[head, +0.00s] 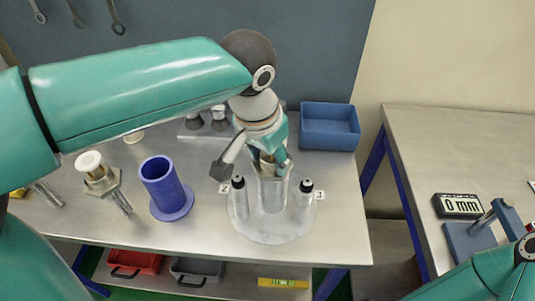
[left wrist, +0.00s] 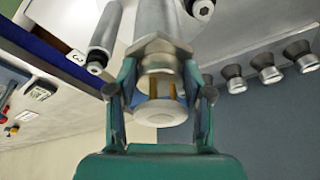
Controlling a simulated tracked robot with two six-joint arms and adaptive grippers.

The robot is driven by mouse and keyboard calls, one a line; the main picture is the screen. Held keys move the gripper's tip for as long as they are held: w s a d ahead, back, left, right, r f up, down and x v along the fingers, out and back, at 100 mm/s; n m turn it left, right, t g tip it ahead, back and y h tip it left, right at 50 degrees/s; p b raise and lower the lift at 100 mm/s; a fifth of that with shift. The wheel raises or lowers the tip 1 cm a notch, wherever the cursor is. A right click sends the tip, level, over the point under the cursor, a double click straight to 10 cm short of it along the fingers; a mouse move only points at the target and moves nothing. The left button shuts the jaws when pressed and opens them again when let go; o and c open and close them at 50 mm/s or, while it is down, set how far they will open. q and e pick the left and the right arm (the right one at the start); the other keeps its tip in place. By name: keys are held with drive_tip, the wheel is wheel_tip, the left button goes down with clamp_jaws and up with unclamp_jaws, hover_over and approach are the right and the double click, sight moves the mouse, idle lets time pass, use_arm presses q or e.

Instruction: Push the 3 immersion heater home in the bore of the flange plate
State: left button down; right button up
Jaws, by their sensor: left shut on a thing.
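My left gripper (head: 270,160) is above the round pale plate (head: 268,236), pointing down. Its jaws are shut on an immersion heater, whose white cap (left wrist: 160,113) and brass-coloured parts show between the fingers in the left wrist view. Beyond the cap is a hex collar (left wrist: 160,57), with a grey metal cylinder (head: 272,194) below it in line. The joint is partly hidden by the fingers, so I cannot tell how deep the heater sits. Two metal cylinders with black tips, tagged 2 (head: 240,200) and 3 (head: 304,202), flank the middle one. My right gripper is out of view.
A blue bin (head: 330,128) is at the back right. The bench's front right is clear.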

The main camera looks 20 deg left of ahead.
use_arm(q)
drive_tip(key=shift+s+a+f+b, duration=0.1)
drive_tip(key=shift+a+f+b, duration=0.1)
drive_tip(key=shift+f+b, duration=0.25)
drive_tip(key=shift+c, duration=1.9)
unclamp_jaws()
drive_tip(key=shift+f, duration=0.1)
drive_tip(key=shift+s+r+p, duration=0.1)
drive_tip(key=shift+r+p, duration=0.45)
drive_tip(key=shift+p, duration=0.05)
drive_tip(key=shift+s+d+r+p, duration=0.1)
drive_tip(key=shift+d+r+p, duration=0.15)
drive_tip(key=shift+r+p, duration=0.7)
drive_tip(key=shift+p+v, duration=1.35)
drive_tip(key=shift+v, duration=0.75)
drive_tip(key=shift+f, duration=0.1)
